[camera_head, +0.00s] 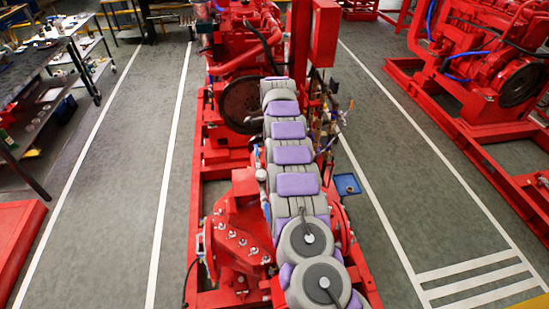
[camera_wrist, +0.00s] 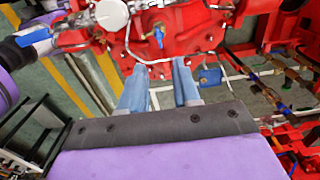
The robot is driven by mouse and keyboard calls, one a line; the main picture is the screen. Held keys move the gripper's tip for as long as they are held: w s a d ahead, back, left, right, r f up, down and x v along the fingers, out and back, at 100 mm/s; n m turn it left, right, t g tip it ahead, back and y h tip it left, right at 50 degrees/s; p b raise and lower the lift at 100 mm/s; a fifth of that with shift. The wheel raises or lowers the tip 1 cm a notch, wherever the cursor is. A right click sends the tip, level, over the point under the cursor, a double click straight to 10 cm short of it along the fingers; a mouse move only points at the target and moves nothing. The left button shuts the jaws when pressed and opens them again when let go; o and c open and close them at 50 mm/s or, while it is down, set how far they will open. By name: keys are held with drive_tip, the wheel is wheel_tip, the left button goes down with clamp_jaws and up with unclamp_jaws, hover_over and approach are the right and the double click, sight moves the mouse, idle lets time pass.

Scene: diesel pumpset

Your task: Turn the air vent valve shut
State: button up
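In the wrist view, a small valve with a blue handle (camera_wrist: 159,37) stands on the red pump casing (camera_wrist: 200,35), just beyond my fingertips. A second blue handle (camera_wrist: 33,38) is on the pipework at the left. I cannot tell for certain which is the air vent valve. My gripper (camera_wrist: 160,67) has two blue fingers, spread apart with nothing between them. Its tips point toward the nearer blue handle and appear apart from it. In the head view my arm covers part of the pump (camera_head: 240,240), and neither gripper nor valve can be made out.
Thin metal tubing crosses the casing near my fingertips. A blue tray (camera_head: 347,184) lies on the floor right of the pumpset. Brass fittings and pipes (camera_wrist: 290,75) are at the right in the wrist view. A workbench (camera_head: 50,90) stands left; grey floor (camera_head: 120,170) is clear.

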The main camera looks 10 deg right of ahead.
wheel_tip(320, 180, up, 5)
drive_tip(key=shift+f+p, duration=0.15)
drive_tip(key=shift+p, duration=0.15)
idle(0.5)
drive_tip(key=s+a+r+n+b, duration=0.1)
drive_tip(key=s+r+n, duration=0.35)
drive_tip(key=s, duration=0.35)
drive_tip(key=s+r+n+g+y+b, duration=0.1)
drive_tip(key=s+r+n+b, duration=0.15)
drive_tip(key=s+r, duration=0.4)
drive_tip(key=s+a+r+n+b, duration=0.1)
drive_tip(key=s+r+n, duration=0.25)
drive_tip(key=s, duration=0.65)
drive_tip(key=s+d+f+n+b, duration=0.1)
drive_tip(key=s+f+n, duration=0.1)
drive_tip(key=s, duration=0.9)
drive_tip(key=s+f+n, duration=0.3)
drive_tip(key=s+f, duration=0.1)
drive_tip(key=s, duration=0.7)
drive_tip(key=s+d+f+n+h+b, duration=0.1)
drive_tip(key=s+f+n, duration=0.1)
drive_tip(key=s, duration=0.9)
drive_tip(key=shift+d+f+n+g+b, duration=0.3)
drive_tip(key=shift+d+f+n+g, duration=0.1)
drive_tip(key=shift+f, duration=0.25)
